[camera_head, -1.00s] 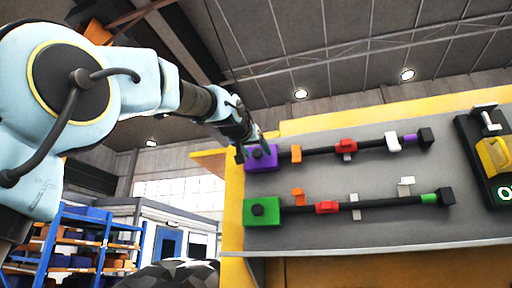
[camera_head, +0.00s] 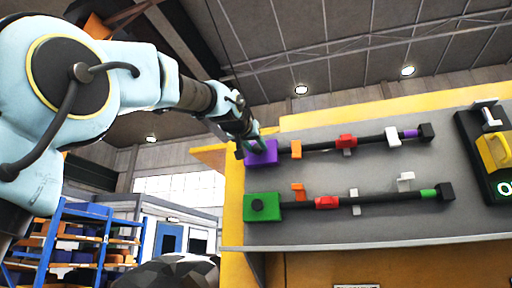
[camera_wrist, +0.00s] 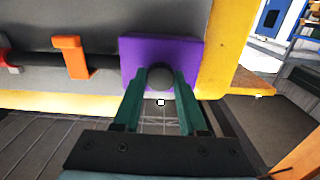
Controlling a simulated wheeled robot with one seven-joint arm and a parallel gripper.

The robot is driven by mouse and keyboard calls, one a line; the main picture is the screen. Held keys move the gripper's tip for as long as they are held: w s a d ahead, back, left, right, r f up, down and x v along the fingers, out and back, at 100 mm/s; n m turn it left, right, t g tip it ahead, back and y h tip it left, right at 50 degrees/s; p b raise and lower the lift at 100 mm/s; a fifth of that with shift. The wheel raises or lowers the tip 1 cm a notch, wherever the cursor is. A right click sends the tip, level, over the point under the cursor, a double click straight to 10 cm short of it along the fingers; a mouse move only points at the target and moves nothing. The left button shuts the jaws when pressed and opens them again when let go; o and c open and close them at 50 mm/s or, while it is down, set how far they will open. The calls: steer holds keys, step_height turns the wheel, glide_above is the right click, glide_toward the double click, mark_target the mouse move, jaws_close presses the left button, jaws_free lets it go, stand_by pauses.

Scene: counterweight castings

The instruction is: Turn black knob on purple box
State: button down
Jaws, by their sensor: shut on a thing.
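The purple box (camera_head: 268,157) is mounted at the upper left of the grey panel. It also shows in the wrist view (camera_wrist: 133,52). The black knob (camera_wrist: 160,76) is on its face, between the tips of my gripper (camera_wrist: 160,82). The two green fingers are shut on the knob, one on each side. In the head view my gripper (camera_head: 254,146) is at the purple box and hides the knob.
A green box (camera_head: 250,207) with its own black knob sits below the purple box. Black bars with orange, red and white pieces run right from both boxes. A yellow-handled unit (camera_head: 493,155) is at the far right. A yellow frame edges the panel.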

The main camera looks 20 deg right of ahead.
steer(key=shift+m, duration=0.3)
steer(key=m+b, duration=0.1)
steer(key=m, duration=0.1)
steer(key=shift+m, duration=0.4)
steer(key=m+b, duration=0.1)
steer(key=m, duration=0.2)
steer(key=shift+s+d+m, duration=0.1)
steer(key=shift+m, duration=0.2)
steer(key=m+b, duration=0.1)
steer(key=m, duration=0.2)
steer(key=shift+m, duration=0.3)
steer(key=m, duration=0.3)
steer(key=shift+f+m, duration=0.1)
steer(key=shift+m, duration=0.2)
steer(key=m, duration=0.3)
steer(key=shift+m+b, duration=0.3)
steer(key=shift+m, duration=0.1)
steer(key=m, duration=0.3)
steer(key=shift+f+m, duration=0.1)
steer(key=shift+m, duration=0.2)
steer(key=m, duration=0.6)
steer(key=shift+f+b, duration=0.1)
steer(key=shift+b, duration=0.25)
steer(key=shift+m, duration=0.3)
